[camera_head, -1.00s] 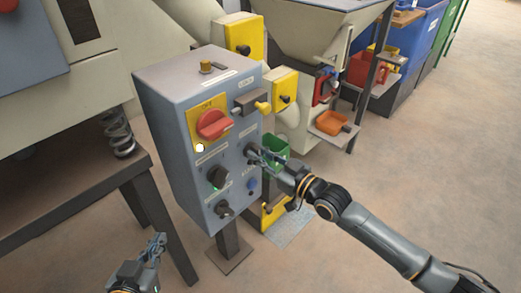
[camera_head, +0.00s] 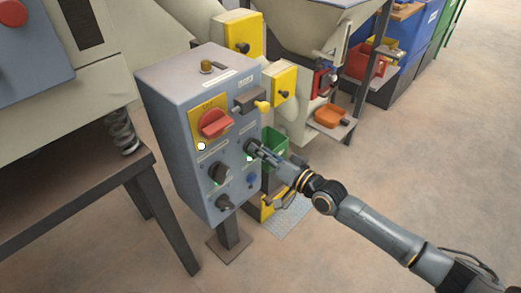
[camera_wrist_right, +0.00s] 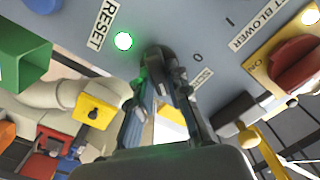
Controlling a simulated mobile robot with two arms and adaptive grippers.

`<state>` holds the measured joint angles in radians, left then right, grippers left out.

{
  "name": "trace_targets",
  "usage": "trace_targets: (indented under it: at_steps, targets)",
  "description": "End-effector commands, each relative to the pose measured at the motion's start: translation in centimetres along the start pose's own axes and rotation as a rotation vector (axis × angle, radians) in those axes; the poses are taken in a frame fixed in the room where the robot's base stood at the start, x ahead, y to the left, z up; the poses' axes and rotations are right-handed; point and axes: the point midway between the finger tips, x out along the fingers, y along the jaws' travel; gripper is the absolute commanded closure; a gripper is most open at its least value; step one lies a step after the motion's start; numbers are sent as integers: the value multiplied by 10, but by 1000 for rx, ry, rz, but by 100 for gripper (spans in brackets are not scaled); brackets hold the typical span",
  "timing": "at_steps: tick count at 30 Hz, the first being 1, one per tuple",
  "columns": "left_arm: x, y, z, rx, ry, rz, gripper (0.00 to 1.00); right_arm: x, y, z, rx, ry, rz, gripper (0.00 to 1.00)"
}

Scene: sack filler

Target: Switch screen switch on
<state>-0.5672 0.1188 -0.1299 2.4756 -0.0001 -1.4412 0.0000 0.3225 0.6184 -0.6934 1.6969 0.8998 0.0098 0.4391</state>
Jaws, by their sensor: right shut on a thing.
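The grey control box (camera_head: 165,95) stands on a post in the head view. The screen switch, a black rotary knob (camera_head: 251,146) on its front panel, also shows in the right wrist view (camera_wrist_right: 157,62), beside a partly hidden label that reads like SCREEN. My right gripper (camera_head: 259,150) reaches in from the right, its fingers shut on the knob; they also show in the wrist view (camera_wrist_right: 160,88). They hide part of the knob, so its exact pointer angle is unclear. A green lamp (camera_wrist_right: 123,41) near the knob glows. My left gripper is out of view.
The box also carries a red rotary switch (camera_head: 214,123) on a yellow plate, a black knob (camera_head: 219,172), a lower knob (camera_head: 223,202) and a blue button (camera_head: 252,180). Floor at the right is clear.

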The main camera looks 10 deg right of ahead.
Motion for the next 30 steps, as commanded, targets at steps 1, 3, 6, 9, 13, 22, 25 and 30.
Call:
trace_targets:
  at_steps: [1, 3, 6, 9, 13, 22, 25, 30]
  targets:
    - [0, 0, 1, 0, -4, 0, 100, 0, 0, 0, 14, 0, 1, 100]
    - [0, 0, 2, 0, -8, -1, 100, 0, 0, 0, 28, 0, 1, 100]
    - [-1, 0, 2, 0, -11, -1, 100, 0, 1, 0, 43, 0, 1, 100]
    - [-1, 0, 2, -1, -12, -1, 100, 0, 1, 0, 51, 0, 1, 100]
    - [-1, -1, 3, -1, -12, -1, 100, 0, 1, 0, 53, 0, 1, 100]
    - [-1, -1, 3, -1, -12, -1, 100, 0, 0, 0, 53, 0, 0, 65]
    - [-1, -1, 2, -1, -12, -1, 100, 0, 0, 0, 52, 0, 0, 60]
    - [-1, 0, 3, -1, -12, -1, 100, 0, 0, 0, 51, 0, 0, 60]
